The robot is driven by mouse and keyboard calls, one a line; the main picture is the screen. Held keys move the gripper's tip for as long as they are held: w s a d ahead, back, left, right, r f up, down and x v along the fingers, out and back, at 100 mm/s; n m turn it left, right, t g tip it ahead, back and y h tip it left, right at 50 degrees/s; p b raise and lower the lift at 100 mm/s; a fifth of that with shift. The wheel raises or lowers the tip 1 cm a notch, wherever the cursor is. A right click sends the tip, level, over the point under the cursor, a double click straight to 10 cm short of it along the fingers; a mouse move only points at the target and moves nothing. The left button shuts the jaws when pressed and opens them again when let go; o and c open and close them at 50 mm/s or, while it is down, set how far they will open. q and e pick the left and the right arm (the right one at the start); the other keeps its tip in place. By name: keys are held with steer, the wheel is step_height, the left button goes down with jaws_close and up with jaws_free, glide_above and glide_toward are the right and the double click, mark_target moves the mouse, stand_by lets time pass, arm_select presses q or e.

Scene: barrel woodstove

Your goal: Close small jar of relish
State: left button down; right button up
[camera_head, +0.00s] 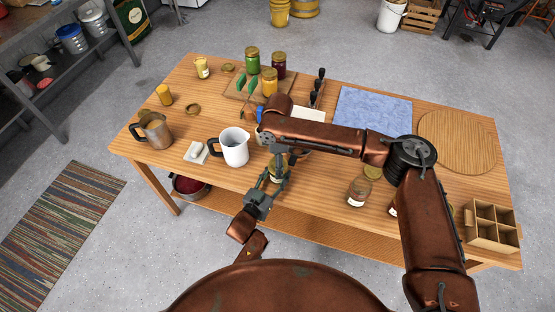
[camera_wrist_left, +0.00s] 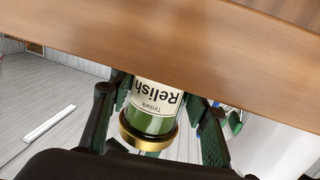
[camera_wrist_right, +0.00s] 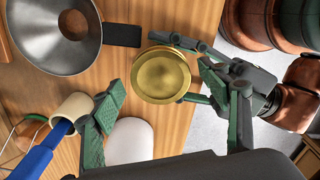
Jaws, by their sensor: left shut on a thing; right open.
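The small relish jar (camera_head: 277,176) is held upright near the table's front edge. The left wrist view shows its label (camera_wrist_left: 157,98) upside down, with green contents and a gold lid (camera_wrist_left: 148,136). My left gripper (camera_head: 276,178) is shut around the jar. The right wrist view shows the lid's round top (camera_wrist_right: 160,75) from above; whether it is tight cannot be told. My right gripper (camera_wrist_right: 168,118) is open over the jar, its fingers apart from the lid.
A white pitcher (camera_head: 234,150) stands left of the jar. A steel funnel-like vessel (camera_wrist_right: 60,45) and a blue-handled tool (camera_wrist_right: 38,157) are close to my right gripper. An open glass jar (camera_head: 358,191) and divided box (camera_head: 490,222) are at right. The blue cloth (camera_head: 370,108) lies clear.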

steer(key=shift+c, duration=0.5)
steer(key=c, duration=1.1)
steer(key=o, duration=1.3)
steer(key=shift+o, duration=0.2)
step_height(320, 180, up, 12)
arm_select(q)
steer(key=c, duration=1)
jaws_free()
